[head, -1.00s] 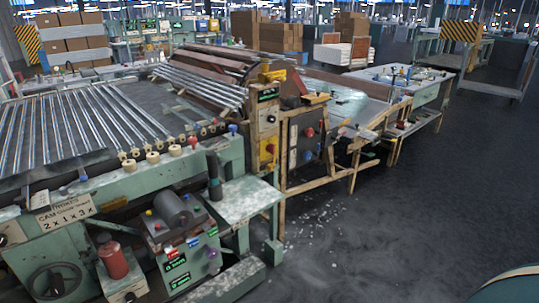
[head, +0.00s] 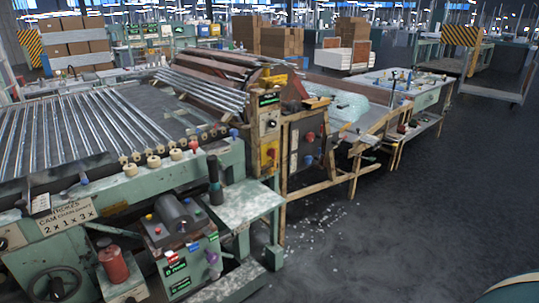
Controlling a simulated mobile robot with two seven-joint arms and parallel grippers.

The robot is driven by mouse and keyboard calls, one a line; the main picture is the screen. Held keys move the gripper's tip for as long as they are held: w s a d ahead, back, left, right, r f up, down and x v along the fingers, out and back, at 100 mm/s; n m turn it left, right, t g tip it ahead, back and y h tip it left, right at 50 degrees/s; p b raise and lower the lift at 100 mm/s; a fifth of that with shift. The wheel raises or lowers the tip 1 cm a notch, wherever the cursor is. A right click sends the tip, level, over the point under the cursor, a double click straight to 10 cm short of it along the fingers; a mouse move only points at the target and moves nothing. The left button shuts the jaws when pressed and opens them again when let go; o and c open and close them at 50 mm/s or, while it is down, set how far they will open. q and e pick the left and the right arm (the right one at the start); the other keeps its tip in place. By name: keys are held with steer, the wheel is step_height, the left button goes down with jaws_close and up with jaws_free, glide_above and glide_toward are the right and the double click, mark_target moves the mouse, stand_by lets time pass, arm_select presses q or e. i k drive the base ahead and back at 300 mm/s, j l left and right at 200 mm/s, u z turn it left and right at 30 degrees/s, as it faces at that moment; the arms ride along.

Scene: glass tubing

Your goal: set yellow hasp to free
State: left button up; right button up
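I cannot tell for certain which part is the yellow hasp. A yellow fitting (head: 272,77) sits on top of the upright control post at the middle of the glass tubing machine. Lower on the same post is a yellow panel (head: 269,153) with a red knob. Both are too small to tell whether either is a hasp or how it is set. Neither of my grippers is in view.
The green machine (head: 130,190) with rows of glass tubes (head: 70,125) fills the left. A wooden-framed bench (head: 330,150) adjoins it on the right. White shards (head: 318,222) lie on the floor in front. The grey floor (head: 430,210) at right is open.

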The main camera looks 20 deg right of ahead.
mark_target(271, 171)
steer(key=i+l, duration=0.15)
steer(key=l, duration=0.15)
steer(key=i+l+u, duration=0.15)
steer(key=i+l, duration=0.1)
steer(key=l, duration=0.3)
steer(key=i+l+u, duration=0.2)
steer(key=i+l, duration=0.35)
steer(key=i, duration=0.15)
